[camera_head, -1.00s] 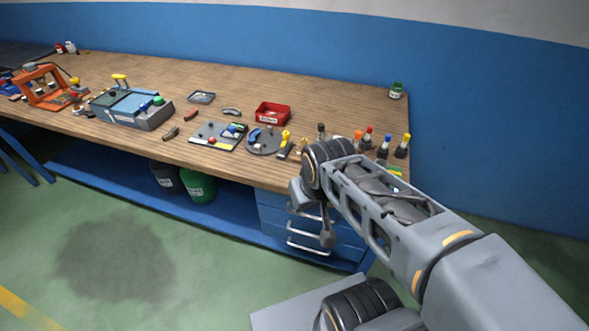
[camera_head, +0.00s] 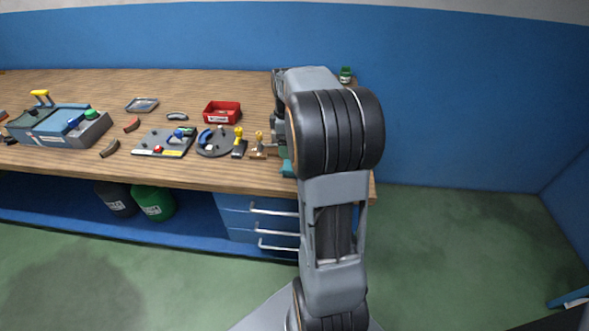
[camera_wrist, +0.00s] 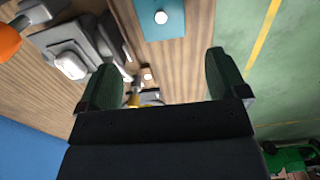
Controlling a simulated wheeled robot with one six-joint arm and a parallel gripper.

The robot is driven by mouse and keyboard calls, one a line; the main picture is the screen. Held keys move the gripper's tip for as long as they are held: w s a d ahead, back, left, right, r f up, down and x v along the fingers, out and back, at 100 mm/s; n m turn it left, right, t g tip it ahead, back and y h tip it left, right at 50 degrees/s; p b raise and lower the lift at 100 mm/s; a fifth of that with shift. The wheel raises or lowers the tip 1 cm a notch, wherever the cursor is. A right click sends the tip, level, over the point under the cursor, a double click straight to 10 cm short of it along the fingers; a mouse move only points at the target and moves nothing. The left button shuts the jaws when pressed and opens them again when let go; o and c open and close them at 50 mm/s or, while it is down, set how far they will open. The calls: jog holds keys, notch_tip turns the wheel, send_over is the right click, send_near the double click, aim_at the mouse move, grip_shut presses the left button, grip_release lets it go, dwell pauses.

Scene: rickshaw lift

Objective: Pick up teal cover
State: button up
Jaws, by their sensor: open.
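The teal cover (camera_wrist: 162,22) is a flat teal piece with a white knob, lying on the wooden bench (camera_wrist: 190,50) at the top of the wrist view. In the head view a small teal piece (camera_head: 287,168) shows at the bench's front edge, partly hidden by my arm; it appears to be the same cover. My gripper (camera_wrist: 165,72) is open and empty, its two dark green fingers wide apart, with the cover beyond the fingertips and not touching them. In the head view my arm hides most of the gripper.
A grey fixture with a white button (camera_wrist: 72,65) stands beside the left finger, with an orange-topped item (camera_wrist: 8,40) beyond it. A red bin (camera_head: 222,113), a round dark plate (camera_head: 215,147) and a board with parts (camera_head: 163,148) lie left of my arm. Open floor lies right of the bench.

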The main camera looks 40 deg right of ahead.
aim_at(289, 164)
jog(key=f, duration=0.9)
jog(key=shift+s+a+f, duration=0.1)
jog(key=shift+s+f, duration=0.1)
jog(key=shift+f, duration=0.15)
jog(key=c, duration=1)
